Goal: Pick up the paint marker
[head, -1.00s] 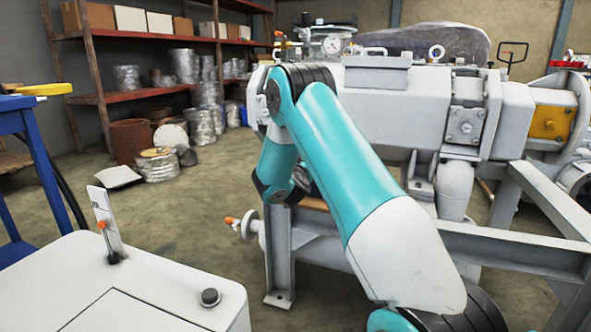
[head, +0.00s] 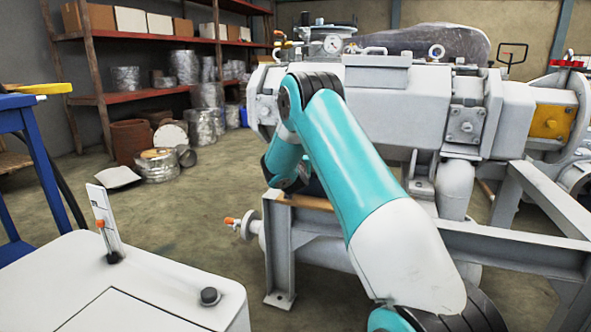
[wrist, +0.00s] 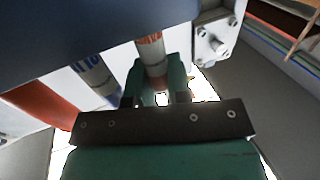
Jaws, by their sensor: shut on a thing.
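In the wrist view a paint marker (wrist: 151,49), a pale cylinder with an orange-red band, stands between the green fingers of my gripper (wrist: 158,88). The gripper is shut on its lower part. A second cylinder with blue lettering and a blue lower part (wrist: 96,76) is just left of the fingers, outside the grip. In the head view the gripper and markers are hidden behind my arm and the machine.
A red-orange cylindrical thing (wrist: 40,105) lies left of the gripper. A grey bolted bracket (wrist: 212,45) is close on the right.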

